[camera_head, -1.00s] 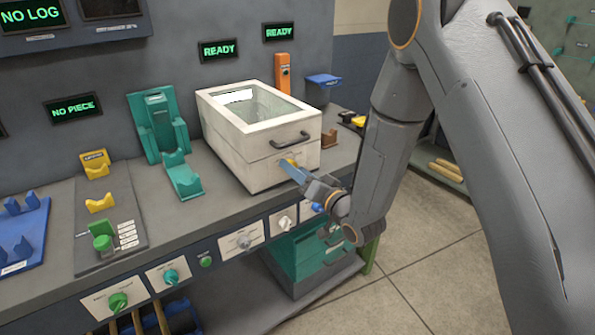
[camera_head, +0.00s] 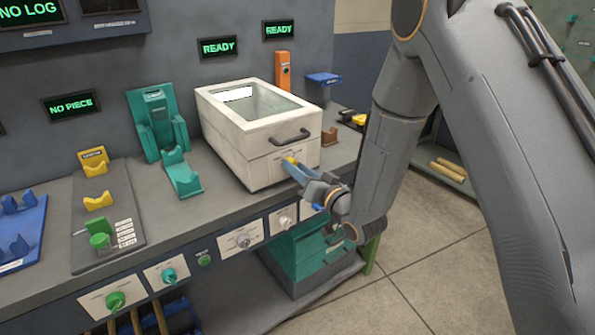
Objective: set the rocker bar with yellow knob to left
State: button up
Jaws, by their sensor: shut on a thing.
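A white box-shaped machine (camera_head: 262,155) with a window on top and a dark handle stands on the bench. The yellow knob (camera_head: 291,159) of the rocker bar shows low on its front face. My gripper (camera_head: 290,161) is at this knob, reaching in from the lower right, with blue fingers shut on it. The fingers cover most of the knob and the bar, so the bar's exact tilt cannot be told.
A teal cradle stand (camera_head: 158,125) is left of the white machine. An orange post (camera_head: 283,77) and a blue bin (camera_head: 322,88) stand behind it. Several knobs line the bench front, including a white one (camera_head: 285,221). Open floor lies at the lower right.

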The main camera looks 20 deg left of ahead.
jog(key=shift+a+n+b, duration=0.1)
jog(key=shift+n+b, duration=1.9)
jog(key=shift+n, duration=1.4)
jog(key=shift+s+r+n+b, duration=0.1)
jog(key=shift+n+b, duration=0.2)
jog(key=shift+n, duration=0.3)
jog(key=o, duration=1)
jog(key=shift+o, duration=0.2)
jog(key=b+v, duration=0.1)
jog(key=v, duration=0.6)
jog(key=shift+s+d+b, duration=0.25)
jog(key=shift+s+b, duration=0.05)
